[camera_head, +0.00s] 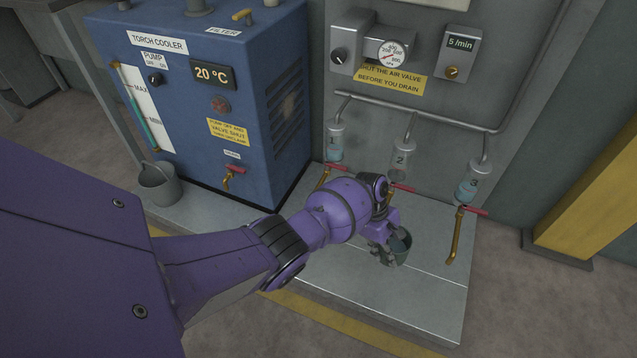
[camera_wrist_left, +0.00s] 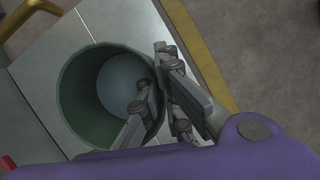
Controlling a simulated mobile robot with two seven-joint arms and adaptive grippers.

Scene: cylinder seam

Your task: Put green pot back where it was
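The green pot (camera_head: 402,248) is small, dark and open-topped, at the pale metal platform under the filter bowls. My left gripper (camera_head: 383,250) is at its left side. In the left wrist view I look down into the green pot (camera_wrist_left: 76,105), which has a smooth grey-blue surface inside. There the left gripper's fingers (camera_wrist_left: 157,80) straddle the rim, one inside and one outside, and look closed on the wall. The contact itself is partly hidden. Whether the pot touches the platform is unclear. My right gripper is not in view.

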